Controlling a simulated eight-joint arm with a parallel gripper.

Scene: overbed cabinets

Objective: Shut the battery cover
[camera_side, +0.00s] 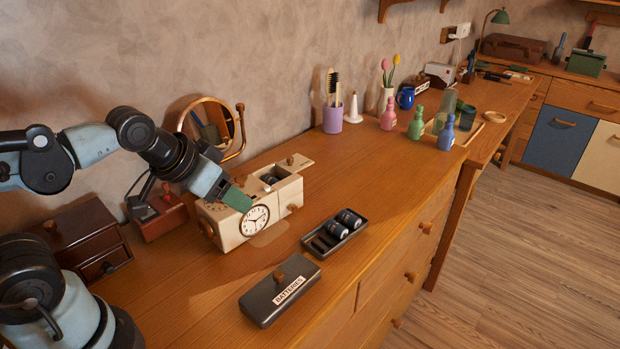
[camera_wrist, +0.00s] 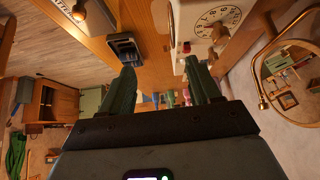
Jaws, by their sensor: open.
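A cream clock (camera_side: 252,212) with a round white dial stands on the wooden dresser top. Its top has an open compartment (camera_side: 270,178) with dark battery-like shapes inside. The battery cover (camera_side: 293,162), a cream slab with a small wooden knob, sits to the back right of the opening and leaves it uncovered. My gripper (camera_side: 238,197), with green fingers, is at the clock's left front, near the dial; I cannot tell whether it touches. In the wrist view my gripper (camera_wrist: 161,88) has its fingers apart with nothing between them. The clock (camera_wrist: 207,35) also shows there, beyond the right finger.
A black tray (camera_side: 334,231) with two batteries and a lidded box (camera_side: 280,290) labelled BATTERIES lie in front of the clock. A round mirror (camera_side: 212,124) stands behind, and a dark drawer box (camera_side: 88,238) is at left.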

